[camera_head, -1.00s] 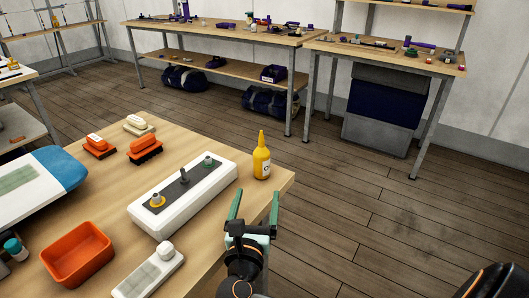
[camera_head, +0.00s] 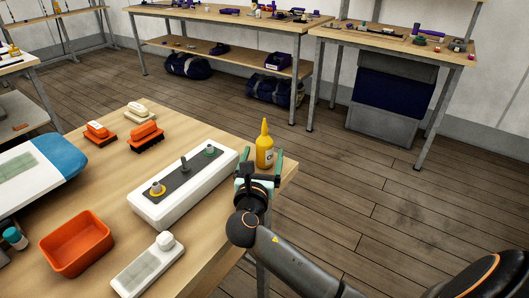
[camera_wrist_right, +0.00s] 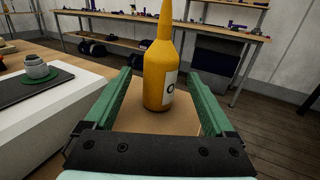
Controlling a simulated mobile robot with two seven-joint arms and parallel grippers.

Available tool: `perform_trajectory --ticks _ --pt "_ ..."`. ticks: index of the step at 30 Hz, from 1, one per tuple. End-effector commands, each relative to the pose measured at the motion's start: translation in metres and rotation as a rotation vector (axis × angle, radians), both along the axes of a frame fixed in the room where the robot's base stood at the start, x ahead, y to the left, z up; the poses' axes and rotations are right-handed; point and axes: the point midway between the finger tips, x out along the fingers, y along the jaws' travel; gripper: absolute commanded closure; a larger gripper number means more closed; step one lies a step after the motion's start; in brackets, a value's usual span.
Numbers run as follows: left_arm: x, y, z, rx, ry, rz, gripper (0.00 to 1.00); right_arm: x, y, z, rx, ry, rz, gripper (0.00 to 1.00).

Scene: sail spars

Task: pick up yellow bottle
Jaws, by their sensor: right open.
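The yellow bottle (camera_head: 264,147) stands upright near the table's right corner in the head view. It has a narrow pointed nozzle and a white label. In the right wrist view the bottle (camera_wrist_right: 159,70) stands just ahead, between the lines of the two green fingers. My right gripper (camera_head: 260,160) is open, with its fingers level and pointing at the bottle. In the right wrist view the open gripper (camera_wrist_right: 160,85) shows a gap on both sides of the bottle. My left gripper is not in view.
A white box (camera_head: 160,210) with a dark top panel and knobs lies left of the bottle. An orange bin (camera_head: 76,243), orange brushes (camera_head: 146,136) and a white device (camera_head: 148,265) sit farther left on the table (camera_head: 215,255). Open floor lies to the right.

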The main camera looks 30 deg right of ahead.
Motion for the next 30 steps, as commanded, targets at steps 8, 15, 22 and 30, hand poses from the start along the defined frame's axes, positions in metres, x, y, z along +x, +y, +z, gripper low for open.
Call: perform_trajectory --ticks 8,15,22,30 --pt "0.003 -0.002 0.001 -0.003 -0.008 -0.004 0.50 0.021 -0.019 0.001 -0.001 0.001 0.001 0.11" --pt "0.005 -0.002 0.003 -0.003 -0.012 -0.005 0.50 0.021 -0.019 0.001 0.000 0.000 0.001 0.16" --pt "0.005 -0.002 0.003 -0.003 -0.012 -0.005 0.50 0.021 -0.019 0.001 0.000 0.000 0.001 0.42" --pt "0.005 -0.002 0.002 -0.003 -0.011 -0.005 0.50 0.021 -0.019 0.001 0.000 0.000 0.001 0.72"
